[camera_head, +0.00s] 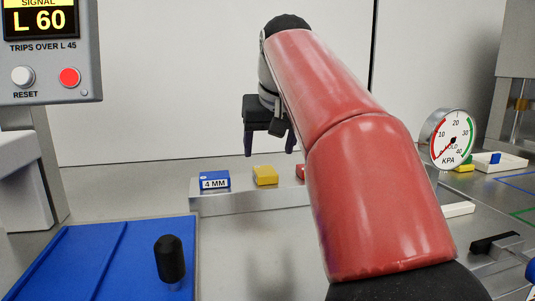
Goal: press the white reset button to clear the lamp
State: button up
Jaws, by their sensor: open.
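The white reset button (23,76) is on the grey control box (50,95) at the upper left, above the word RESET. A lit red lamp (69,77) sits to its right. The display (40,20) above reads SIGNAL, L 60, and a line under it says TRIPS OVER L 45. My gripper (270,152) is open and empty, pointing down over the metal worktop. It is well to the right of the button and lower than it, apart from everything. My red arm hides part of the worktop.
A blue tray (70,245) with a black knob (170,258) is at the lower left. A metal ledge (240,198) holds a blue block marked 4 MM (214,180), a yellow block (265,175) and a red block. A KPA gauge (452,138) stands at the right. Space between gripper and box looks free.

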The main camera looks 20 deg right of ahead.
aim_at(21, 76)
jog(key=k+j, duration=0.15)
jog(key=k, duration=0.35)
jog(key=k+j, duration=0.15)
jog(key=k, duration=0.35)
